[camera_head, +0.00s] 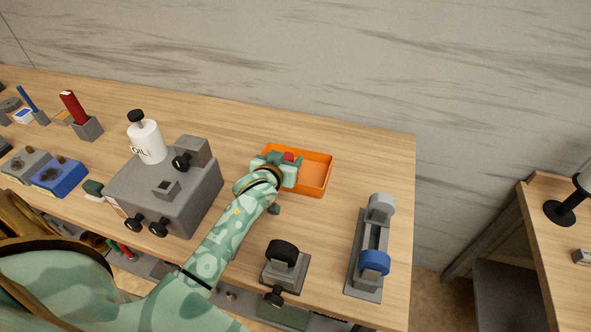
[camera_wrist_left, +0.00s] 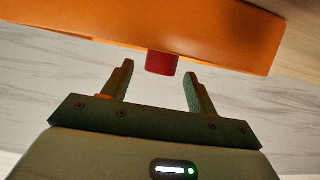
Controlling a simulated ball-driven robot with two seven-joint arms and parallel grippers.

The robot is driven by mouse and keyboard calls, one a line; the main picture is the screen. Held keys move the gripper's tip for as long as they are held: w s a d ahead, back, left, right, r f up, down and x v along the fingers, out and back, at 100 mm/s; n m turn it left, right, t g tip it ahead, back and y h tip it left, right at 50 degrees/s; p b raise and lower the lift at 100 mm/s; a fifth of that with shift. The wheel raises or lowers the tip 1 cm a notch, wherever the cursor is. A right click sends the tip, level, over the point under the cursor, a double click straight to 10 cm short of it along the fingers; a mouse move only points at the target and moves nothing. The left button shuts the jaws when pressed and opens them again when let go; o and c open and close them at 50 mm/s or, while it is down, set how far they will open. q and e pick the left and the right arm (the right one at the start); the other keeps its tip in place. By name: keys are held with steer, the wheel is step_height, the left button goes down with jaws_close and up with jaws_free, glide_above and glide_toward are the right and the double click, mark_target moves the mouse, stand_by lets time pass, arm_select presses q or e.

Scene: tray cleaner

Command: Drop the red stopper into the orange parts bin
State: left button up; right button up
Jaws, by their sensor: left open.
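The orange parts bin (camera_head: 318,176) is a shallow tray near the back right of the workbench; an orange surface of it (camera_wrist_left: 215,35) fills the top of the left wrist view. The red stopper (camera_head: 289,156) shows at the bin's back left, between my left gripper's fingers. In the left wrist view the stopper (camera_wrist_left: 162,63) is against the orange, ahead of the fingertips' gap. My left gripper (camera_head: 286,161) reaches over the bin's left part and is open, its fingers apart (camera_wrist_left: 159,78). It partly hides the bin. My right gripper is not in view.
A grey machine with a white oil bottle (camera_head: 147,142) stands left of my left arm. A grey device with a black knob (camera_head: 284,262) and a grey-blue stand (camera_head: 371,250) stand in front of the bin. The bench (camera_head: 372,150) is clear right of the bin.

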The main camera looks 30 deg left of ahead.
arm_select(q)
steer(key=p+v, duration=0.2)
steer(key=v, duration=1.2)
steer(key=shift+p, duration=0.35)
steer(key=shift+s, duration=0.15)
